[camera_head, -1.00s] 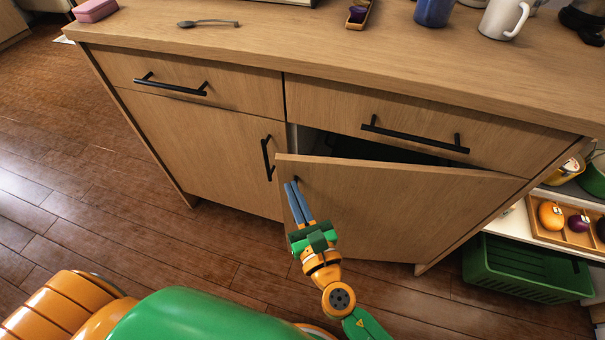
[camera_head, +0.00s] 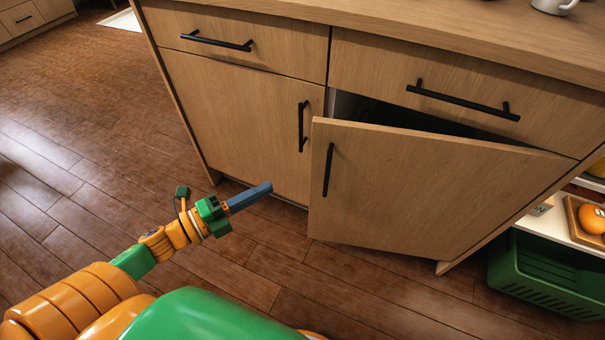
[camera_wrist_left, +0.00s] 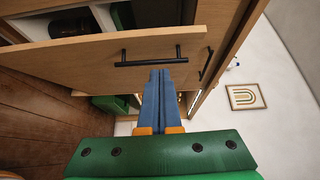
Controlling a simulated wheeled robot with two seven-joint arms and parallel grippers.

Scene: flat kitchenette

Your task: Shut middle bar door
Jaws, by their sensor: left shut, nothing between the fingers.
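The cabinet door (camera_head: 420,195) on the right side of the wooden unit stands partly open, with a dark gap along its top edge and its left edge swung out toward me. Its black vertical handle (camera_head: 328,170) is near that free edge. My left gripper (camera_head: 268,188) is shut and empty, to the left of the open door and apart from it in the head view. In the left wrist view the shut blue fingers (camera_wrist_left: 161,75) point toward the door (camera_wrist_left: 100,62), with its handle (camera_wrist_left: 150,58) just beyond the tips. My right gripper is not in view.
The left cabinet door (camera_head: 235,115) is closed, as are the two drawers (camera_head: 460,85) above. A green crate (camera_head: 545,275) stands at the right beneath a white shelf. The wooden floor (camera_head: 90,150) at the left is clear.

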